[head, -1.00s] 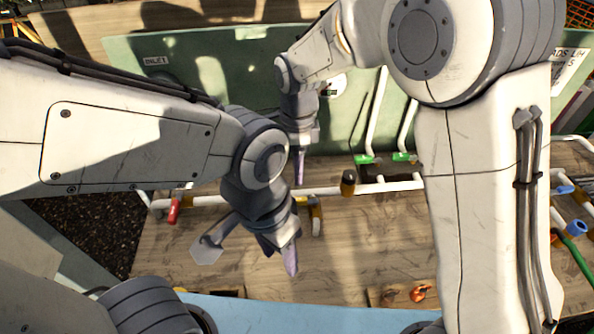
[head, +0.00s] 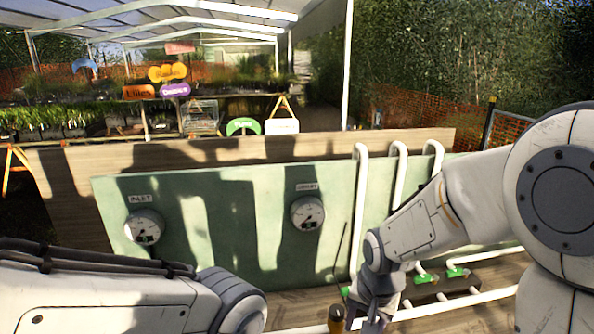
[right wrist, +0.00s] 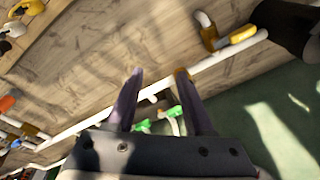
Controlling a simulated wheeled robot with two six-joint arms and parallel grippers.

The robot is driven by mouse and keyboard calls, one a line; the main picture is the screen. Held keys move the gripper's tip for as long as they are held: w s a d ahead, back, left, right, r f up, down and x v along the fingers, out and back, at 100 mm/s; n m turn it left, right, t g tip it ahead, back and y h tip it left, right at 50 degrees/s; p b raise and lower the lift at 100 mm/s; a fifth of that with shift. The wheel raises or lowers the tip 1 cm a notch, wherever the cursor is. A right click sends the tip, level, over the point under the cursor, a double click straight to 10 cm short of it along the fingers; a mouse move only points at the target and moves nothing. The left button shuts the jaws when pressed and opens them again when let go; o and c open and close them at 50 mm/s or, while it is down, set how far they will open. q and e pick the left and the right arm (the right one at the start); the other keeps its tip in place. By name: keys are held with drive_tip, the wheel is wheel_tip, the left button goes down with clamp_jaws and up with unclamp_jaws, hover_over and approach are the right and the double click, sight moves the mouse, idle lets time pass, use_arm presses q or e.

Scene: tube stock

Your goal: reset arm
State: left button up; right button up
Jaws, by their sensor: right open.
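My right gripper comes down at the bottom edge of the head view, right of the right-hand gauge, with its lower end cut off. In the right wrist view its two purple-grey fingers (right wrist: 160,74) are apart with nothing held between them. A white pipe (right wrist: 215,66) runs across behind the fingertips, over the wooden board; I cannot tell how far off it is. My left arm enters the head view at lower left, but its gripper is outside the picture.
A green panel (head: 262,240) carries an inlet gauge (head: 144,227) and a second gauge (head: 307,213). White upright pipes (head: 361,210) and green-handled valves (head: 457,271) stand near my right arm. A black and orange fitting (head: 336,318) sits left of my right gripper.

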drive_tip(key=s+d+n, duration=0.5)
drive_tip(key=d, duration=0.1)
drive_tip(key=s+a+r+n+g, duration=0.1)
drive_tip(key=s+a+r+n, duration=0.1)
drive_tip(key=s+a, duration=0.4)
drive_tip(key=s+a+r+n, duration=0.3)
drive_tip(key=s+a+n, duration=0.2)
drive_tip(key=s+a, duration=0.2)
drive_tip(key=shift+s+a+g+y, duration=0.3)
drive_tip(key=shift+a+g, duration=0.1)
drive_tip(key=shift+a, duration=0.2)
